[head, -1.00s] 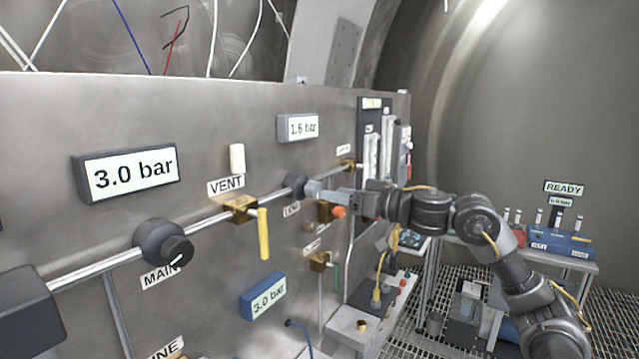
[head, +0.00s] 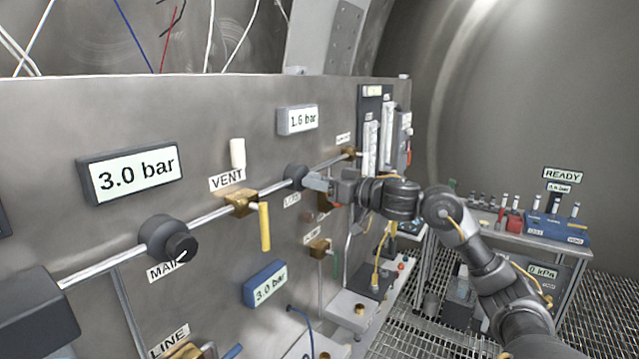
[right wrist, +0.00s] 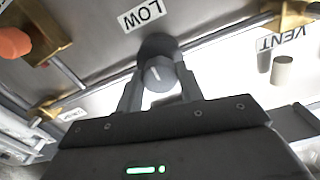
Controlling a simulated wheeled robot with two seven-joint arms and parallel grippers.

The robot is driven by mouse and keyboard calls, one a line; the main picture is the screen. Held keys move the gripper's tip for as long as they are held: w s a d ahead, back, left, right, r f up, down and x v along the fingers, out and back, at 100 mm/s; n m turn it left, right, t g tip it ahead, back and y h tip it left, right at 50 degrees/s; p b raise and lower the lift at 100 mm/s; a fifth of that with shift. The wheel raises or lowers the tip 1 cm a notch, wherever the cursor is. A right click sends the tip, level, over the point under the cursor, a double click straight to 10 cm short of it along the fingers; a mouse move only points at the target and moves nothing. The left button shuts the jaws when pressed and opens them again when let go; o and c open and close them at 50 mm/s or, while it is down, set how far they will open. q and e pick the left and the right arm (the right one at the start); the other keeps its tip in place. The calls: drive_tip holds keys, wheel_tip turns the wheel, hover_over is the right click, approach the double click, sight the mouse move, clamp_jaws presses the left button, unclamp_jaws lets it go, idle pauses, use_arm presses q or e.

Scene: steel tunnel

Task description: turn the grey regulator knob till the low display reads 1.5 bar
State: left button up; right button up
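The grey LOW regulator knob (head: 296,176) sits on the pipe of the steel panel. In the right wrist view the knob (right wrist: 160,75) shows its face with a pale pointer mark, below the LOW label (right wrist: 140,19). My right gripper (head: 312,182) is at the knob. In the right wrist view its two fingers (right wrist: 160,88) stand on either side of the knob, with narrow gaps showing; the far contact is hard to see. The low display (head: 298,120), above the knob, appears to read 1.6 bar. My left gripper is out of view.
The yellow VENT lever (head: 264,227) hangs left of the LOW knob. The black MAIN knob (head: 168,238) and a 3.0 bar display (head: 131,174) are farther left. Brass valves (head: 319,247) sit below the gripper. A table (head: 510,230) with instruments stands at right.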

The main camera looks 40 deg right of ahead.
drive_tip(key=shift+c, duration=1.4)
drive_tip(key=shift+n, duration=1.1)
drive_tip(key=o, duration=1)
